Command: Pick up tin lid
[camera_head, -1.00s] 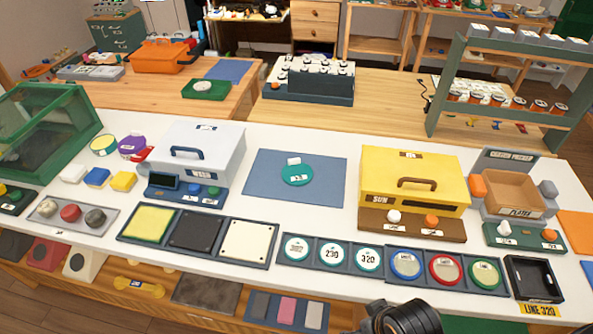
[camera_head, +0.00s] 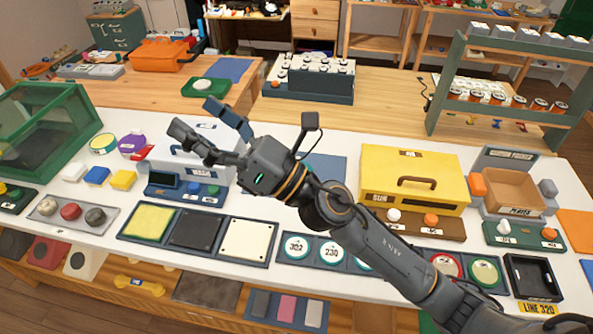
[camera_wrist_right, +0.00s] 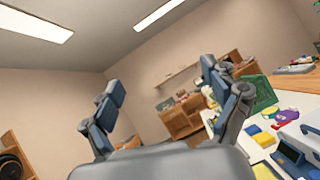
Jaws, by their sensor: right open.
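My right gripper (camera_head: 203,118) reaches in from the lower right. It is open and empty above the white machine (camera_head: 212,178), its fingers pointing to the upper left. The right wrist view shows both fingers of the gripper (camera_wrist_right: 165,88) apart, with nothing between them. I cannot tell which is the tin lid. My left gripper is not in view.
A yellow box (camera_head: 414,168) with a handle stands right of my forearm. A green glass case (camera_head: 42,125) stands at the far left. Yellow, black and cream pads (camera_head: 248,240) lie near the front edge.

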